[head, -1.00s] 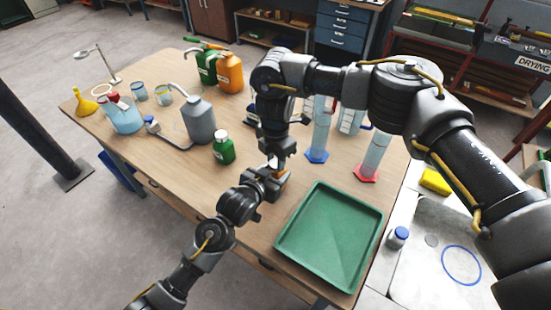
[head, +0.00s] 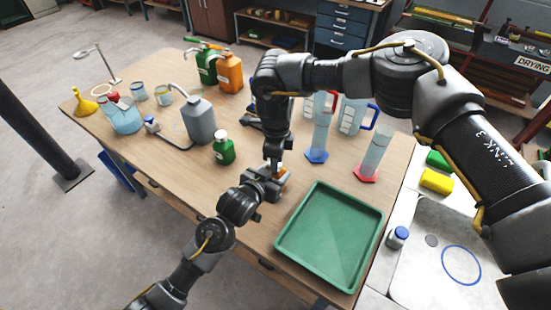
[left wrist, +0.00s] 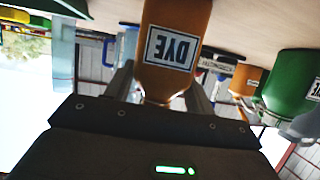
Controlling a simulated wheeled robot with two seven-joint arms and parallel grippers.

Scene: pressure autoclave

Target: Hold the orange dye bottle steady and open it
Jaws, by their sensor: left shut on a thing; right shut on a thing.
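The orange dye bottle (head: 284,181) is mostly hidden behind my grippers in the head view. In the left wrist view the bottle (left wrist: 175,40) appears upside down, with its DYE label facing the camera. My left gripper (head: 273,184) is shut around the bottle from the side; its fingers (left wrist: 163,88) flank the bottle in the left wrist view. My right gripper (head: 278,165) points down from above and is shut on the bottle's cap. The cap is almost wholly covered, so I cannot tell whether it is loose.
A green tray (head: 330,285) lies to the right of the grippers. A small green bottle (head: 223,150) and a grey wash bottle (head: 199,122) stand to the left. Measuring cylinders with a blue base (head: 317,156) and a red base (head: 367,173) stand behind on the right.

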